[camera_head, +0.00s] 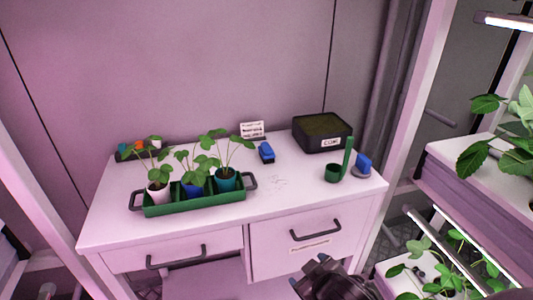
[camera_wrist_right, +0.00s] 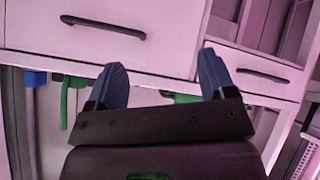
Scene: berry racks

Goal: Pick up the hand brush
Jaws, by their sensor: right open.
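Two small blue things on the white bench could be the hand brush, and I cannot tell which. One blue block with a dark underside (camera_head: 266,152) lies near the back middle, by a small sign. The other blue piece (camera_head: 363,162) stands on a grey base near the right end; a blue thing (camera_wrist_right: 36,78) at the left edge of the right wrist view seems to be this one. My right gripper (camera_head: 318,268) is low in front of the drawers, apart from both. In its wrist view its blue fingers (camera_wrist_right: 163,72) are spread and empty. My left gripper is out of view.
A green tray (camera_head: 196,206) with several potted plants sits on the left of the bench. A green scoop (camera_head: 333,172) with an upright handle and a black soil box (camera_head: 322,144) are at the right. Drawer handles (camera_head: 316,230) stick out in front. Plant racks stand right.

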